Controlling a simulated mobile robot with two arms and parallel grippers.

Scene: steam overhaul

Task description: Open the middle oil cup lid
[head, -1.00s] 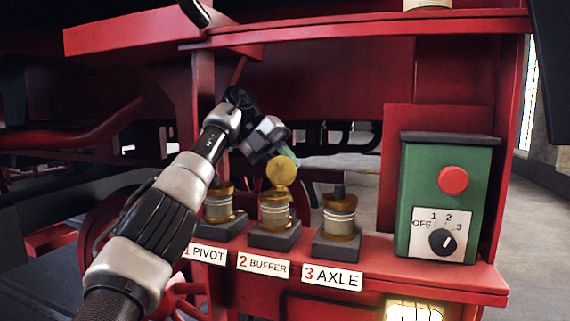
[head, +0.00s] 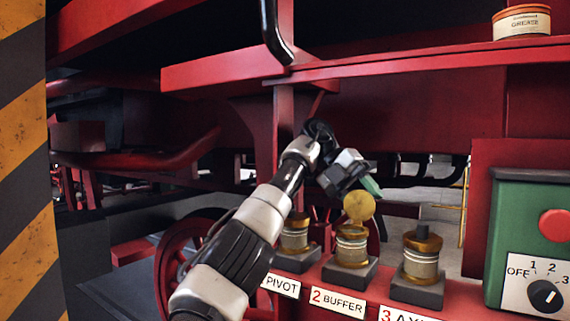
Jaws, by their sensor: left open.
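The middle oil cup (head: 351,248), brass with a pale glass band, stands behind the label "2 BUFFER". Its round brass lid (head: 359,207) stands up on edge above the cup, showing its flat face. My left gripper (head: 370,187) is open just above and behind the raised lid, with greenish fingertips. It holds nothing that I can see, and I cannot tell whether it touches the lid. The pivot cup (head: 294,235) is left of the middle cup, partly behind my arm. The axle cup (head: 421,257) is to the right, with a dark knob on top. My right gripper is out of view.
The cups stand on a red shelf (head: 385,279). A green control box (head: 510,225) with a red button and a dial stands at the right. A grease tin (head: 521,22) sits on the red beam above. A striped post (head: 25,160) is at the left.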

